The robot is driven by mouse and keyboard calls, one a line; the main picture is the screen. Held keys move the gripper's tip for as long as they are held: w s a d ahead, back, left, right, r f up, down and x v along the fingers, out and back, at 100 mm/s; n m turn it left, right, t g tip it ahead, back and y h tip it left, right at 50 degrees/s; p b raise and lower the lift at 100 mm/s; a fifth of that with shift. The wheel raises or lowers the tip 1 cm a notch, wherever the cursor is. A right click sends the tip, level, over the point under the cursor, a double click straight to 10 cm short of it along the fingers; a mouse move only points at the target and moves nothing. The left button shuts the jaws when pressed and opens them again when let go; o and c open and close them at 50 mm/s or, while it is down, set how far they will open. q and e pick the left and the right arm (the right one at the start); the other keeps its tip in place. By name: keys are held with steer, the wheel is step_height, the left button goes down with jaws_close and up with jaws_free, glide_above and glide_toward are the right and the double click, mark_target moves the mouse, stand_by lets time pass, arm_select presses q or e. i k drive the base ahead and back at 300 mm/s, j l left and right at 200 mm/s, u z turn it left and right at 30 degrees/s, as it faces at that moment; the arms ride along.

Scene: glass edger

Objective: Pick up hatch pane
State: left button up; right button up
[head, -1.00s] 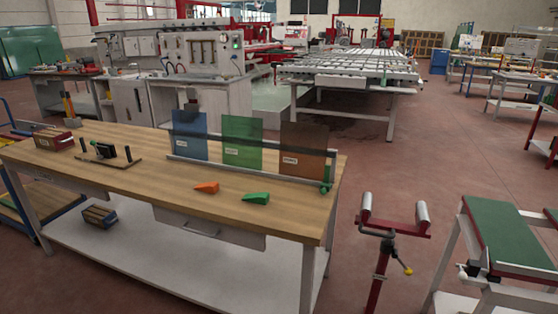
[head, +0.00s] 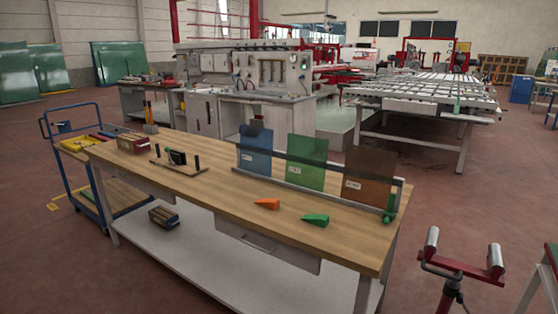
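Three tinted panes stand upright in a row in a rack (head: 300,184) at the back right of the wooden workbench (head: 215,203). They are a blue pane (head: 255,148), a green pane (head: 306,165) and a brown pane (head: 369,172). Each has a small white label, too small to read, so I cannot tell which is the hatch pane. A dark bar crosses in front of the panes. Neither of my grippers is in view.
An orange wedge (head: 267,204) and a green wedge (head: 316,220) lie in front of the rack. A black clamp fixture (head: 177,157) and a red box (head: 132,143) stand further left. A roller stand (head: 461,265) is right of the bench; a blue trolley (head: 72,178) is left.

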mark_target(256, 143)
steer(key=i+j, duration=0.15)
steer(key=j, duration=0.2)
steer(key=i+j, duration=0.2)
steer(key=j, duration=0.15)
steer(key=i+j, duration=0.15)
steer(key=j, duration=0.2)
steer(key=i+j, duration=0.15)
steer(key=j, duration=0.2)
steer(key=i+j, duration=0.2)
steer(key=j, duration=0.15)
steer(key=z, duration=0.05)
